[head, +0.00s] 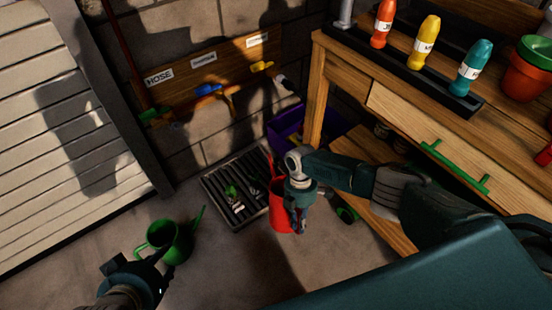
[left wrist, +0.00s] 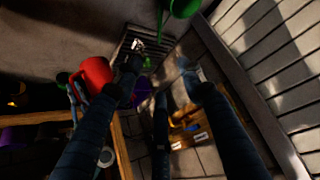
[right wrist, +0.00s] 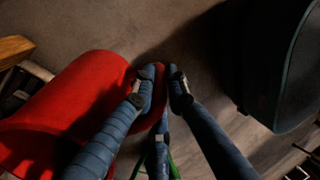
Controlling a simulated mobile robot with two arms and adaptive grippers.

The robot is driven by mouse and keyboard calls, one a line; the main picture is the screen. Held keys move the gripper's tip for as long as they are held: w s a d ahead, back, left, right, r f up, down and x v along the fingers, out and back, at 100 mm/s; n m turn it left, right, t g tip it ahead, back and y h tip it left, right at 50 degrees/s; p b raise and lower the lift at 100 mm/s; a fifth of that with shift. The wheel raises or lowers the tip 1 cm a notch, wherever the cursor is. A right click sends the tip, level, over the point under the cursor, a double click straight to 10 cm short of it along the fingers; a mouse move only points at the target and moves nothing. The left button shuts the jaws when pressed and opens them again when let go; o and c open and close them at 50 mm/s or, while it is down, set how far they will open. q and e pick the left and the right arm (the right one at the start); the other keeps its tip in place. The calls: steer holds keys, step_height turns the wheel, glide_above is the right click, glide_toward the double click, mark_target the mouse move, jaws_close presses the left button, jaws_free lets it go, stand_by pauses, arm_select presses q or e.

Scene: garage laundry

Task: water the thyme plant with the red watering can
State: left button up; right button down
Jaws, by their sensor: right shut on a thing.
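The red watering can (head: 279,208) hangs or stands beside the floor grate in the head view, partly hidden by my right gripper (head: 297,220). In the right wrist view the red can (right wrist: 75,105) fills the left side, and my right gripper (right wrist: 165,78) is shut on its red handle. The can also shows in the left wrist view (left wrist: 95,75). My left gripper (head: 140,270) is empty and low at the left, close to a green watering can (head: 172,242). Its fingers stand apart in the left wrist view (left wrist: 160,78). I cannot make out a thyme plant.
A dark floor grate (head: 215,185) holds small green and metal items. A wooden workbench (head: 390,105) with bottles and stacked pots (head: 525,80) stands at right. A purple bin (head: 285,127) is by its leg. A slatted door (head: 70,120) is at left. Bare floor lies in front.

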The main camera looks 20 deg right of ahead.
steer(key=shift+w+r+p, duration=0.1)
steer(key=shift+r+p, duration=0.2)
steer(key=shift+p, duration=0.2)
arm_select(q)
steer(key=shift+s+a+f+g+y+p, duration=0.25)
steer(key=shift+s+a+f+g, duration=0.6)
steer(key=shift+s, duration=1.35)
steer(key=shift+s+a+f+g+y+p, duration=0.35)
steer(key=shift+s+g, duration=0.9)
steer(key=shift+s, duration=0.95)
arm_select(e)
steer(key=shift+r+t, duration=0.25)
steer(key=shift+t, duration=0.05)
steer(key=shift+r+t+p, duration=0.3)
steer(key=shift+p, duration=0.45)
steer(key=shift+r+p, duration=0.4)
steer(key=shift+p, duration=0.55)
steer(key=shift+r+t+p, duration=0.25)
steer(key=shift+t+p, duration=0.15)
steer(key=shift+p, duration=0.35)
steer(key=shift+r+t+p, duration=0.3)
steer(key=shift+p, duration=0.45)
arm_select(q)
step_height(320, 180, down, 19)
steer(key=s+g, duration=0.1)
steer(key=shift+s+r, duration=0.2)
